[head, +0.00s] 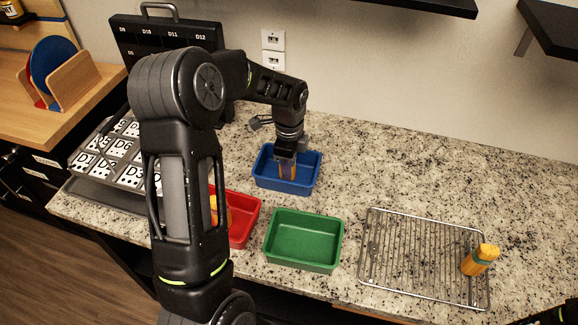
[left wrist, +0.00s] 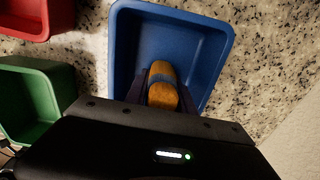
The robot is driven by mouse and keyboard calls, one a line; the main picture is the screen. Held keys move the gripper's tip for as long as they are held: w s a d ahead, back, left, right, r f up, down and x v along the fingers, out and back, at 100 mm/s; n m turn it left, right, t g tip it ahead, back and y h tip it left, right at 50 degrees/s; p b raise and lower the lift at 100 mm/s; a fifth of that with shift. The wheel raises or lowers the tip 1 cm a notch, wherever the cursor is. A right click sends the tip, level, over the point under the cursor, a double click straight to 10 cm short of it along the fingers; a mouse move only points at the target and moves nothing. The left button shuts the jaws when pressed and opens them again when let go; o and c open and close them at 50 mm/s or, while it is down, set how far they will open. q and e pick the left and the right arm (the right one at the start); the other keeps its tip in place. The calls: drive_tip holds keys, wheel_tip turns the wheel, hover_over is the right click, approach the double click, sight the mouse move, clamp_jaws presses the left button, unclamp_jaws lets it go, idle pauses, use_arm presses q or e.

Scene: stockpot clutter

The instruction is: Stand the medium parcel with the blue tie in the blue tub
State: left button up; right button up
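The orange-yellow parcel with the blue tie (left wrist: 162,85) is between the fingers of my left gripper (head: 287,165), which looks shut on it. The parcel (head: 288,174) points down, roughly upright, inside the blue tub (head: 305,187). The wrist view also shows it within the walls of the blue tub (left wrist: 125,50). The fingers hide part of its sides, and I cannot tell whether its lower end touches the tub floor. My right gripper is not in view; only a dark piece, probably of my right arm, shows at the bottom right corner.
An empty green tub (head: 304,240) and a red tub (head: 246,215) with an orange item (head: 215,208) stand nearer me. A wire rack (head: 400,255) at right bears another orange parcel (head: 480,260) with a band. Counter right of the blue tub is clear.

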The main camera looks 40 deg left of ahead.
use_arm(q)
drive_tip(key=o, duration=0.5)
drive_tip(key=shift+c, duration=0.2)
wheel_tip(320, 180, up, 12)
drive_tip(key=shift+r+b, duration=0.2)
drive_tip(key=shift+b, duration=0.25)
idle(0.3)
